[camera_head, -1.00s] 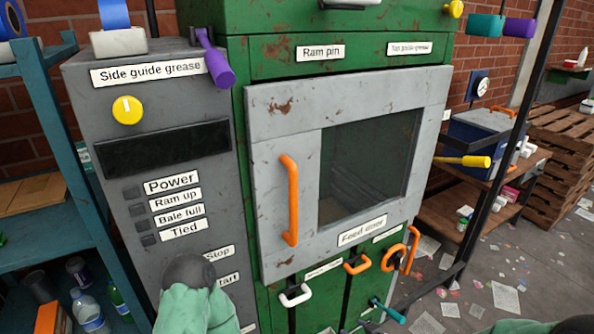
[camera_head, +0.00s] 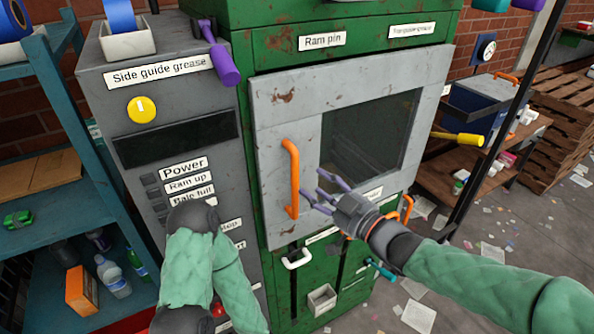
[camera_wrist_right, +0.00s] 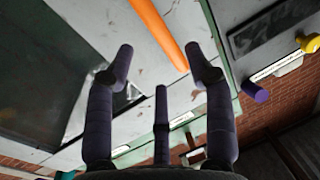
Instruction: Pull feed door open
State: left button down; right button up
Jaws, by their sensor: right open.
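The grey feed door (camera_head: 284,108), with a dark window, is closed on the green machine. Its orange vertical handle (camera_head: 291,178) is on the door's left side. My right gripper (camera_head: 318,190) is open and empty, just right of the handle's lower half and apart from it in the head view. In the right wrist view the handle (camera_wrist_right: 158,32) shows ahead, beyond the spread purple fingers (camera_wrist_right: 162,75), not between them. The door label is partly hidden behind my right gripper. My left arm covers part of the control panel, and its gripper cannot be made out.
A grey control panel (camera_head: 205,135) with a yellow knob and purple lever (camera_head: 224,66) stands left of the door. A white handle (camera_head: 296,260) sits below it. A yellow lever (camera_head: 458,138) and a dark post are at the right. Blue shelves (camera_head: 90,180) stand far left.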

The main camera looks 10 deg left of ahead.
aim_at(297, 172)
jog(key=x, duration=0.7)
jog(key=shift+w+a, duration=0.25)
jog(key=shift+a, duration=0.1)
grip_shut()
